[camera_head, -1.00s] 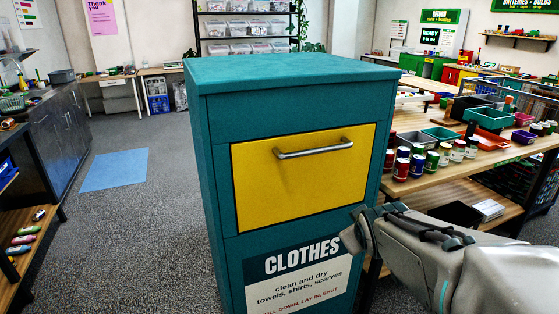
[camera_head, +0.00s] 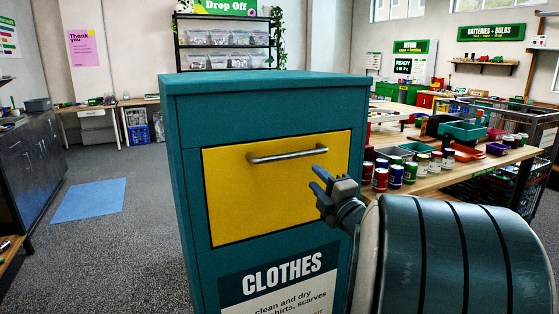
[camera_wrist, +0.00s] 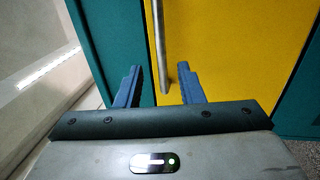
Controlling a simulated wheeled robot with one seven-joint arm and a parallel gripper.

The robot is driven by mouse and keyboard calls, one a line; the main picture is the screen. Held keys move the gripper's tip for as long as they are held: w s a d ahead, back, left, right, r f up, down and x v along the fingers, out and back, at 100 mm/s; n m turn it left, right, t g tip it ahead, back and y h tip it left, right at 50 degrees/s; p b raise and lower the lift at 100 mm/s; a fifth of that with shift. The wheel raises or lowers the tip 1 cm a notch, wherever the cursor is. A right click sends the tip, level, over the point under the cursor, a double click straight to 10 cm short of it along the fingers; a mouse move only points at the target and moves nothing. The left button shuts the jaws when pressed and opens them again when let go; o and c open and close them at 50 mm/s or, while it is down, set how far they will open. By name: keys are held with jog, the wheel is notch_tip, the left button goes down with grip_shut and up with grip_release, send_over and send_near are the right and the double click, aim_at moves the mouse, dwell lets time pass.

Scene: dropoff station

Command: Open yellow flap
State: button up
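The yellow flap (camera_head: 275,190) is closed, flush in the front of a teal clothes bin (camera_head: 265,95). A metal bar handle (camera_head: 285,156) runs across its upper part. My gripper (camera_head: 316,180) is just in front of the flap, near the handle's right end and slightly below it. In the wrist view, the two blue fingers (camera_wrist: 158,88) are apart, with the end of the handle (camera_wrist: 159,45) showing between and beyond them. I cannot tell whether a finger touches the handle; nothing appears gripped.
A wooden table (camera_head: 430,181) with jars and trays stands close on the right, behind my arm. A blue mat (camera_head: 90,200) lies on the floor at the left. The floor left of the bin is clear.

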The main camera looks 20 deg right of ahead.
aim_at(295, 157)
jog(key=w, duration=0.4)
jog(key=w+r+p, duration=0.1)
jog(key=w, duration=0.3)
jog(key=w+r, duration=0.1)
jog(key=w, duration=0.3)
jog(key=shift+w+a+r, duration=0.2)
jog(key=shift+w+r, duration=0.05)
jog(key=shift+w, duration=0.15)
